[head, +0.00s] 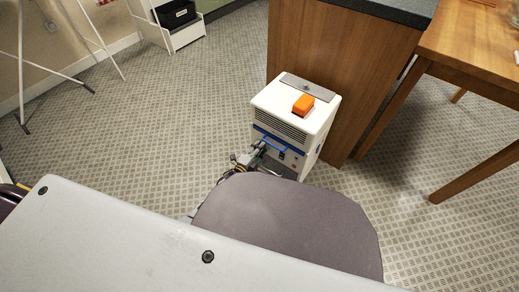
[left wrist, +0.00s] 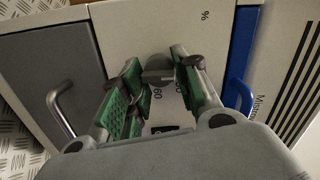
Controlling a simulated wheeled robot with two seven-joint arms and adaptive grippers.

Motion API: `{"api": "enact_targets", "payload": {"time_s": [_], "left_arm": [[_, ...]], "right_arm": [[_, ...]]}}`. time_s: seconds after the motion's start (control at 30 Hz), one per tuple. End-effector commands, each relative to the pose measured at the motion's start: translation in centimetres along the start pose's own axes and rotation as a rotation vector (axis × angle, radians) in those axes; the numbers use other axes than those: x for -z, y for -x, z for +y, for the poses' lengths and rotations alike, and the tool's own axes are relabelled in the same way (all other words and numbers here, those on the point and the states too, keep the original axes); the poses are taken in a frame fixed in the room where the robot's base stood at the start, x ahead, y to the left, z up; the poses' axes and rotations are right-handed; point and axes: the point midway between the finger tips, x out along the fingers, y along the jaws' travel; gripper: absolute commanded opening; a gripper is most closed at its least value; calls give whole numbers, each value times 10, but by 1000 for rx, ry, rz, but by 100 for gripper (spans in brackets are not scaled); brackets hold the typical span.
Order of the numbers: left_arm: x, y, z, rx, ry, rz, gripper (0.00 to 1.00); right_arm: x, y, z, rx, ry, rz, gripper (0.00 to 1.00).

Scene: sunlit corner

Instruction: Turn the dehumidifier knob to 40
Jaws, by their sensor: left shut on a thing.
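The white dehumidifier (head: 265,101) stands on the floor against a wooden cabinet, with its front panel low and partly hidden. In the left wrist view its dark grey knob (left wrist: 157,70) sits between the green finger pads of my left gripper (left wrist: 160,76). The gripper is shut on the knob. The mark 60 and part of another number show beside the knob, and a % sign is farther up the panel. The knob's pointer is not clear, so I cannot read its setting. In the head view my left gripper (head: 258,153) is at the front panel. My right gripper is not in view.
A blue handle (left wrist: 240,75) is close to the right finger, and a metal handle (left wrist: 60,107) is on a grey panel at the left. An orange object (head: 303,104) lies on top of the dehumidifier. A wooden table (head: 450,50) stands at right.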

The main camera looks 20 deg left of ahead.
Motion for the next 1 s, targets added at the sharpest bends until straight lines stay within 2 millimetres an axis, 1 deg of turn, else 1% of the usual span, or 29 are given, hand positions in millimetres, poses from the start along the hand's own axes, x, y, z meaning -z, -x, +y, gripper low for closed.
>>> {"api": "enact_targets", "payload": {"time_s": [0.2,0.23,0.37,0.4,0.77,1.0], "left_arm": [[0,0,0,1,0,0,7],[0,0,0,1,0,0,34],[0,0,0,1,0,0,50],[0,0,0,1,0,0,52],[0,0,0,0,-1,0,52],[0,8,1,0,-2,0,52]], "right_arm": [[0,0,0,0,0,0,58],[0,0,0,0,0,0,58],[0,0,0,0,0,1,58],[0,0,0,0,0,1,58],[0,0,0,1,0,0,58],[0,0,0,0,1,1,58]]}}
